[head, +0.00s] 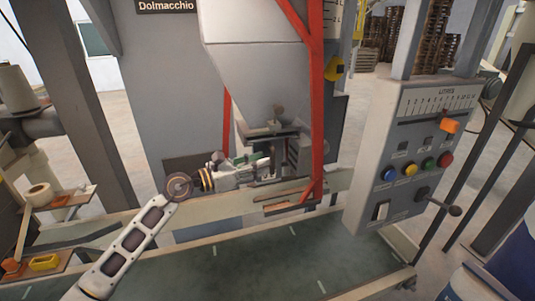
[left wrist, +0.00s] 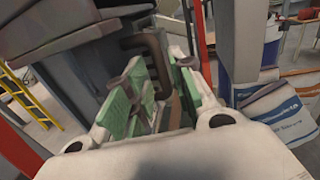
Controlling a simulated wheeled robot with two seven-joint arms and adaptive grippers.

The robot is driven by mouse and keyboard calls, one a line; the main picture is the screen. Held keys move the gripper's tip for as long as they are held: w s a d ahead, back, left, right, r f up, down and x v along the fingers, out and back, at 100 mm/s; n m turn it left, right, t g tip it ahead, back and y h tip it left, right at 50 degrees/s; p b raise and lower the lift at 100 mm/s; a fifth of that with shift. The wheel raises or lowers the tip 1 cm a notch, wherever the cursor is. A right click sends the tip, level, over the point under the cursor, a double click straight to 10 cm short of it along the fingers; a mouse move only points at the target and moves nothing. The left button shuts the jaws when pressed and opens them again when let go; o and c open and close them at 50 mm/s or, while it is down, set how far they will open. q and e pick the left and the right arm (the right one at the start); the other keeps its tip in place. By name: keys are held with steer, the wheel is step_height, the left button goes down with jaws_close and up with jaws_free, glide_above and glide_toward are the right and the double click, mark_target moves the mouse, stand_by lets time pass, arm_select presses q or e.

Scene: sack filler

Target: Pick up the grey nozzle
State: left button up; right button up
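My left gripper (head: 262,160) reaches in from the left in the head view, just below the hopper's outlet. In the left wrist view its green-padded fingers (left wrist: 162,95) stand apart with a gap between them. A dark grey-brown bent pipe-like part (left wrist: 152,50) shows beyond and partly between the fingers; I cannot tell whether it is the grey nozzle or whether the fingers touch it. In the head view a small grey fitting (head: 279,112) sits at the bottom of the hopper, above the gripper. The nozzle is not clearly made out there. My right gripper is not in view.
The grey hopper (head: 255,65) hangs above my left gripper, with a red frame post (head: 318,110) close to its right. A control panel (head: 415,150) with coloured buttons stands further right. A green conveyor belt (head: 240,265) runs in front. A yellow holder (head: 45,262) lies at the left.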

mark_target(273, 169)
arm_select(q)
steer(key=p+x, duration=0.1)
steer(key=x, duration=0.4)
steer(key=shift+a+p, duration=0.1)
steer(key=shift+p, duration=0.2)
steer(key=shift+w, duration=0.15)
jaws_close()
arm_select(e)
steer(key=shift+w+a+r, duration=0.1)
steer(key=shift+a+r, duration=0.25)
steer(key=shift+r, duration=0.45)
arm_select(q)
steer(key=shift+r, duration=0.1)
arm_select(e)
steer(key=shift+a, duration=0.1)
